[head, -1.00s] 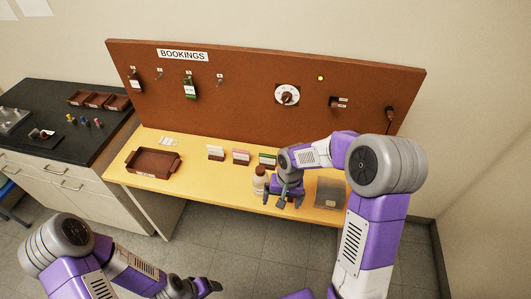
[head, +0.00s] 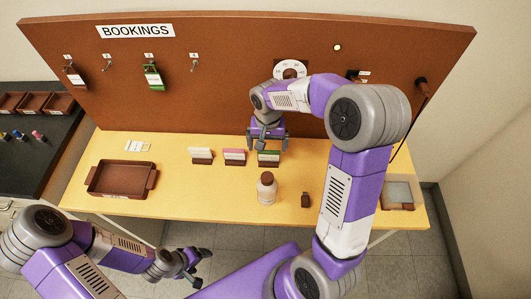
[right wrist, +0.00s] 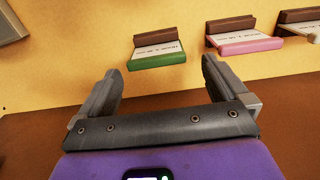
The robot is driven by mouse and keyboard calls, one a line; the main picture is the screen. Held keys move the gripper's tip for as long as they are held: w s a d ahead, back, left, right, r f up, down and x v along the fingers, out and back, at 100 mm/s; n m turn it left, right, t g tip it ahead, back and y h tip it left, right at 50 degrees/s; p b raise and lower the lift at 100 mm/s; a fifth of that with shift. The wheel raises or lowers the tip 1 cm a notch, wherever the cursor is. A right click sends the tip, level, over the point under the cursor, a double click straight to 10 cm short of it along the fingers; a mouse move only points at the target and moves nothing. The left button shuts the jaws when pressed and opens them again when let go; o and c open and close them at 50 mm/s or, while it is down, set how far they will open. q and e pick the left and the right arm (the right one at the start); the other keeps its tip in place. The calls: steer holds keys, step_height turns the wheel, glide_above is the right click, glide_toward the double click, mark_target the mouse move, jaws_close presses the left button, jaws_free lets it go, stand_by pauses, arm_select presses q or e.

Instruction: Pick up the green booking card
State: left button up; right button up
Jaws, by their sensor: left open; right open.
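The green booking card (head: 269,153) is white with a green edge and sits in a brown holder on the yellow table, at the right end of a row of cards. In the right wrist view the green card (right wrist: 157,60) lies just beyond the fingertips, roughly between them. My right gripper (head: 268,145) is open and empty above and behind the card; in its wrist view the jaws (right wrist: 162,78) are apart and I see no contact. My left gripper (head: 202,268) is open and empty in front of the table, low in the head view.
A pink card (head: 234,155) and a white card (head: 201,155) stand left of the green one. A bottle (head: 266,188) and a small dark item (head: 305,200) stand in front. A brown tray (head: 122,178) is at left. The board (head: 220,40) rises behind.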

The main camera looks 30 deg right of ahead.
mark_target(269, 151)
steer(key=f, duration=0.2)
steer(key=f+b, duration=0.1)
steer(key=f, duration=0.3)
steer(key=shift+s+d+b, duration=0.1)
steer(key=shift+s+b, duration=0.15)
steer(key=shift+b, duration=0.05)
steer(key=shift+c, duration=0.5)
steer(key=c, duration=0.8)
step_height(269, 151, up, 10)
steer(key=p, duration=0.2)
steer(key=shift+p, duration=0.3)
